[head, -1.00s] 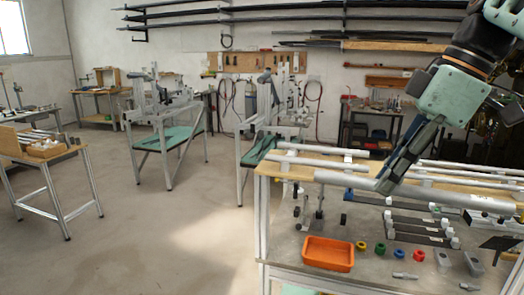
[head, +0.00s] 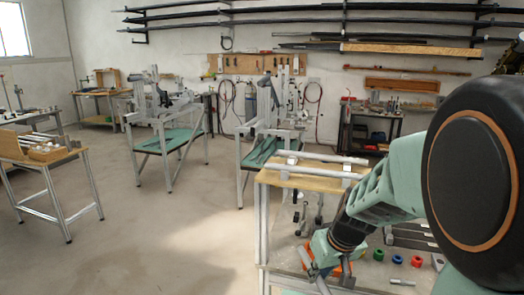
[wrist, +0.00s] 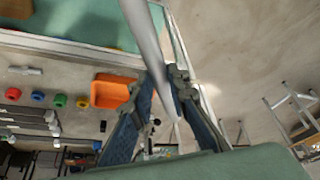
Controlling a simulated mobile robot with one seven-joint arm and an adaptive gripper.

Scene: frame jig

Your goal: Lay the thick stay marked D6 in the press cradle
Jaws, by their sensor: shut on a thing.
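My gripper (wrist: 167,80) is shut on a long silver tube (wrist: 149,40), which runs between its fingers in the wrist view. In the head view, the held tube (head: 322,284) shows in part at the near left of the bench, in front of the orange tray. No D6 mark is legible on it. I cannot tell which part is the press cradle.
The workbench (head: 262,225) carries other light tubes (head: 318,170) on supports. The orange tray (wrist: 108,92) and several coloured rings (head: 397,259) lie on its lower top. A small table (head: 75,157) stands at the left. The floor (head: 160,235) between is open.

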